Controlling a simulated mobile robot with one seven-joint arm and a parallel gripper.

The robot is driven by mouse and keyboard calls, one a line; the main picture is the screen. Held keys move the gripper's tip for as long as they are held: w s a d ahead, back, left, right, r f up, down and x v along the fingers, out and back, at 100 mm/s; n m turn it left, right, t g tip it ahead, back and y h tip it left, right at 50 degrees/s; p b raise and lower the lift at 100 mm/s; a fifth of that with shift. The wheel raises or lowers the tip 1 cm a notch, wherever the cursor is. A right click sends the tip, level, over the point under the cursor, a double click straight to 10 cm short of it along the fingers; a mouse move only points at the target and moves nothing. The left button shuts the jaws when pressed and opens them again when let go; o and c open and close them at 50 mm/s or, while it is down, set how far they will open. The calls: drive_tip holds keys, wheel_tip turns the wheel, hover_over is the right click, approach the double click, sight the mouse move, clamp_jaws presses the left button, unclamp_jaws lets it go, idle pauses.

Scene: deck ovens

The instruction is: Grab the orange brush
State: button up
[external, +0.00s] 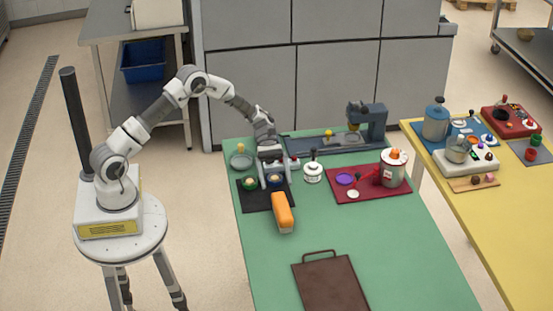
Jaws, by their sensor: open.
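An orange brush (282,208) with a paler end lies on the green table, at the front right edge of a small black mat. My gripper (276,179) points down over the black mat, just behind the brush in the picture. It is open and its fingers look apart from the brush. The exact gap and height between them cannot be told from this view.
The black mat (254,199) holds small round items near my fingers. A white canister (313,172) and a red mat (340,191) with a metal pot (393,172) stand to the right. A brown board (331,285) lies in front. The green table's front right is clear.

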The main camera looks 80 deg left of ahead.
sight(281, 200)
drive_tip(key=x, duration=0.4)
drive_tip(key=shift+d+f, duration=0.15)
drive_tip(key=shift+d, duration=0.2)
drive_tip(key=shift+r+x, duration=0.1)
drive_tip(key=shift+x, duration=1.2)
drive_tip(key=shift+r+x, duration=0.15)
drive_tip(key=shift+x, duration=1.2)
clamp_jaws()
